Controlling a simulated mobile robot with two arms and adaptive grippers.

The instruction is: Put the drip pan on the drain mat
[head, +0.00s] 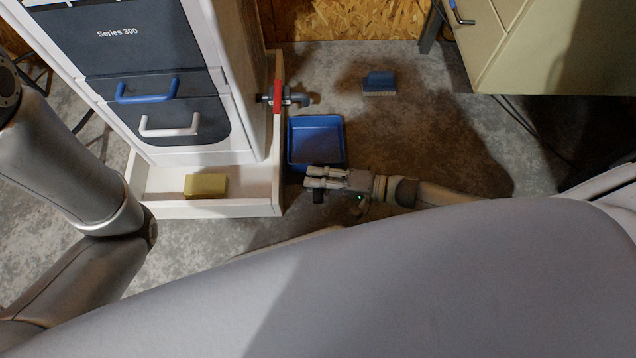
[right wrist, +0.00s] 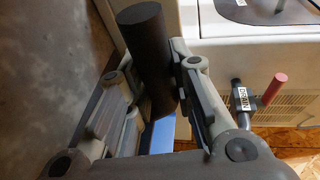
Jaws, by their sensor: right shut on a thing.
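The drip pan (head: 316,140) is a blue, shallow square tray. In the head view it is on or just above the concrete floor, right of the white cabinet's base. My right gripper (head: 322,182) is at its near edge, shut on the pan's dark round handle. In the right wrist view the handle (right wrist: 148,55) stands between the fingers, with a strip of blue pan (right wrist: 160,135) behind. Whether the pan touches the floor is unclear. I cannot make out a drain mat. My left arm shows at the left; its gripper is out of view.
A drain valve (head: 278,97) with a red handle sticks out of the cabinet (head: 238,80) just behind the pan. A yellow sponge (head: 205,185) lies on the cabinet's base ledge. A blue brush (head: 379,83) lies behind right. The floor (head: 430,130) right of the pan is clear.

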